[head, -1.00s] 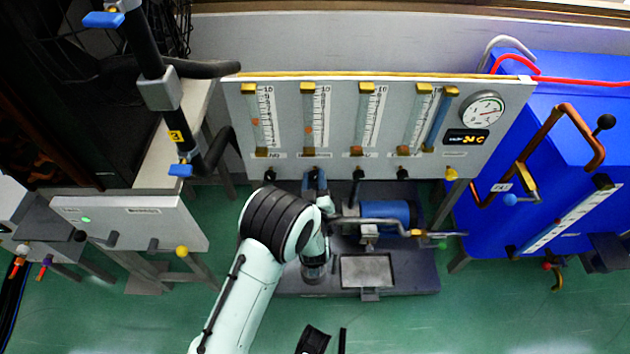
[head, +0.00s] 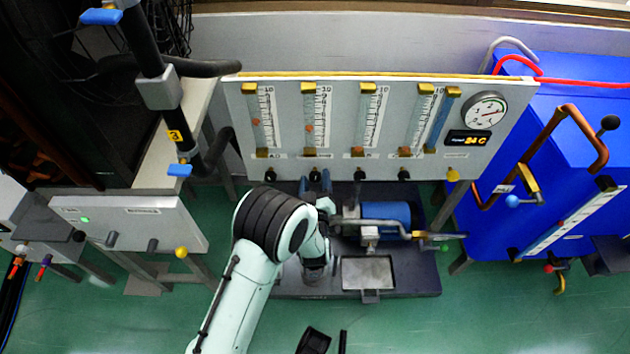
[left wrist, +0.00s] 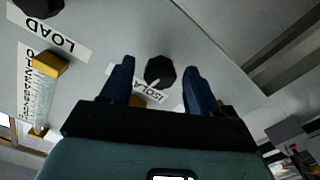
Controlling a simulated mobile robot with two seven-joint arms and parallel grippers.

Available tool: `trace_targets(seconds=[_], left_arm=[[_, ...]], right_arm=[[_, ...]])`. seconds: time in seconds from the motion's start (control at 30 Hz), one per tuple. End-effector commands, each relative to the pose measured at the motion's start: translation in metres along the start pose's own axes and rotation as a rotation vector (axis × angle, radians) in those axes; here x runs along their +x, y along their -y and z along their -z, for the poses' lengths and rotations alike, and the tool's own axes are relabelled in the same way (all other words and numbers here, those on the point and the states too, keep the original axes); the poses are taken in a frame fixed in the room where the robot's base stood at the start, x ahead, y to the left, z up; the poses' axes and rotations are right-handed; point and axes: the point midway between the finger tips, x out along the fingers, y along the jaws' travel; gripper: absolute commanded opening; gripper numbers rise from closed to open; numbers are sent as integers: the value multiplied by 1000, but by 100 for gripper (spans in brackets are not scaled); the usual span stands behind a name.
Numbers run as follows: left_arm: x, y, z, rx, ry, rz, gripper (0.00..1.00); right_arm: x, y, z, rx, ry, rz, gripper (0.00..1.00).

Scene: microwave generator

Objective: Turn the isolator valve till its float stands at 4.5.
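The isolator valve is a black knob (left wrist: 159,72) with a partly hidden label reading "ISOLA". In the head view this knob (head: 315,175) is second from left below the grey panel. My left gripper (left wrist: 159,66) is open, its blue fingers on either side of the knob with gaps showing. In the head view my left gripper (head: 315,183) is at the knob, partly hidden by my arm. The orange float (head: 309,128) stands a little below the middle of the second tube; its exact reading is too small to tell.
The LOAD knob (left wrist: 38,6) is beside the isolator knob. Other black knobs (head: 270,174) line the panel's lower edge. A blue cylinder (head: 386,216) with a grey pipe stands on the dark base, close right of my left wrist.

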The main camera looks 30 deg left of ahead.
Motion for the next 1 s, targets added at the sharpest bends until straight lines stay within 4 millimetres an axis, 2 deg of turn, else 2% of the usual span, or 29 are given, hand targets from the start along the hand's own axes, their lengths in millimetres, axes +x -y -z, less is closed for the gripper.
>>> trace_targets(seconds=[0.17, 0.27, 0.6, 0.7, 0.83, 1.0], left_arm=[[-2, 0, 1, 0, -2, 0, 61], [-12, -1, 1, -1, 0, 0, 61], [-86, -1, 1, 3, 3, -1, 61], [-105, -1, 0, 2, 3, -1, 61], [-123, 0, 0, 0, 3, -1, 61], [-133, 0, 0, 1, 0, 0, 61]], right_arm=[[-1, 1, 1, -1, -3, 1, 61], [-4, 4, 4, -3, -14, 6, 61], [-21, 21, 25, -20, -83, 37, 61], [-23, 22, 21, -21, -72, 38, 61], [-24, 22, 18, -22, -62, 38, 61], [-25, 22, 16, -22, -56, 38, 61]])
